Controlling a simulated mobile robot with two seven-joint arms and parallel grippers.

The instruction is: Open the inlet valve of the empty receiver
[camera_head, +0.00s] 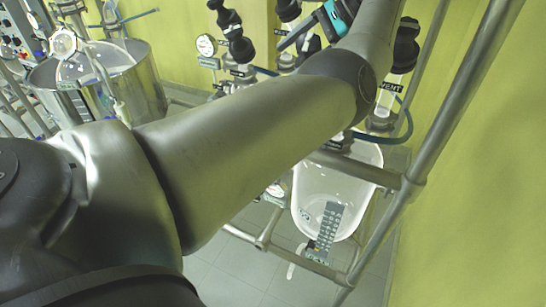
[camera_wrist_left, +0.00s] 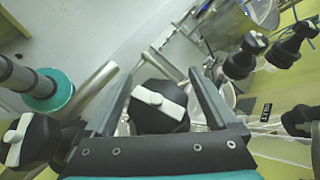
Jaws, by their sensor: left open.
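My left gripper (camera_head: 316,28) is at the top of the head view, partly hidden behind my own forearm. In the left wrist view the left gripper (camera_wrist_left: 162,72) is open. A black valve knob with a white bar handle (camera_wrist_left: 158,104) shows between its two fingers, with visible room on both sides. I cannot tell how far below the fingertips the knob lies, or whether it is the inlet valve of the empty receiver. A clear glass vessel (camera_head: 360,158) with a grey scale strip hangs in the frame below my arm and looks empty. My right gripper is not in view.
More black knobs are near: one (camera_head: 405,45) above a VENT label (camera_head: 389,87), others (camera_head: 241,48) beside a round gauge (camera_head: 206,45). In the wrist view a knob (camera_wrist_left: 27,139) is at lower left. Metal rails (camera_head: 432,140) run at right. A steel pot (camera_head: 140,85) stands at left.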

